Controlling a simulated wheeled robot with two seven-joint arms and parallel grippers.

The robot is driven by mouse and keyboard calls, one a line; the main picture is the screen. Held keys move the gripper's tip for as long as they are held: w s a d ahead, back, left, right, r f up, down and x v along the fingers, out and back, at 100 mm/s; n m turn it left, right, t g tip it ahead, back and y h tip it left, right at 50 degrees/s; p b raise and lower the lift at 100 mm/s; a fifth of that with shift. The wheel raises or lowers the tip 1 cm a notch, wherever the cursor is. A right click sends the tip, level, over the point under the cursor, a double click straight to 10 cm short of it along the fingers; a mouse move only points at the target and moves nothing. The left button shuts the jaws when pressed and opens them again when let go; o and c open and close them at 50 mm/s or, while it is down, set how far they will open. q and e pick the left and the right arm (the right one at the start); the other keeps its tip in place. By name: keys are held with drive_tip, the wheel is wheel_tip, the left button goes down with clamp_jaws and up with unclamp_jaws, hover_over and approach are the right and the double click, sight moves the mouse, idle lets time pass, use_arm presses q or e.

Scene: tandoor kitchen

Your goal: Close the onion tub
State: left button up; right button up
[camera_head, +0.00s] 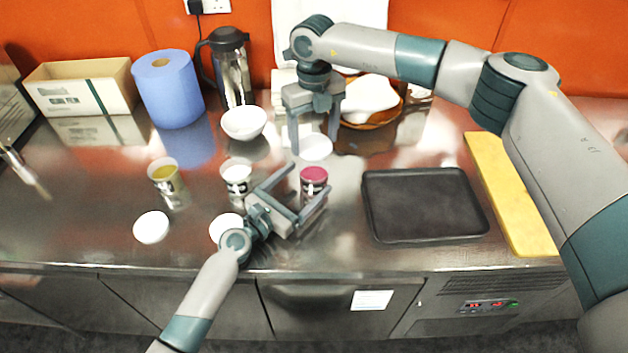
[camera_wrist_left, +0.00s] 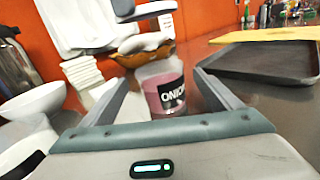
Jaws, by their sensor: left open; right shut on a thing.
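The onion tub (camera_head: 313,190) stands open and upright on the steel counter, with pink contents showing. In the left wrist view the tub (camera_wrist_left: 166,92) shows its black ONION label between my left fingers. My left gripper (camera_head: 309,181) is open around the tub, one finger on each side; I cannot tell whether they touch it. My right gripper (camera_head: 314,147) points down behind the tub and is shut on a white round lid (camera_head: 316,150). The lid is apart from the tub's rim. Part of my right gripper (camera_wrist_left: 140,10) also shows in the left wrist view.
A yellow-topped tub (camera_head: 165,178) and a white-topped tub (camera_head: 236,180) stand to the left, with lids (camera_head: 151,228) (camera_head: 222,226) in front. A white bowl (camera_head: 244,122) stands behind. A black tray (camera_head: 422,203) and yellow board (camera_head: 508,195) lie right.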

sight(322, 166)
use_arm(q)
drive_tip(key=shift+x, duration=2.25)
drive_tip(key=c, duration=1.6)
use_arm(e)
drive_tip(key=shift+f, duration=2.45)
drive_tip(key=shift+f, duration=0.9)
drive_tip(key=shift+f, duration=0.5)
drive_tip(key=shift+s+f, duration=0.1)
drive_tip(key=shift+f, duration=0.2)
drive_tip(key=shift+c, duration=0.3)
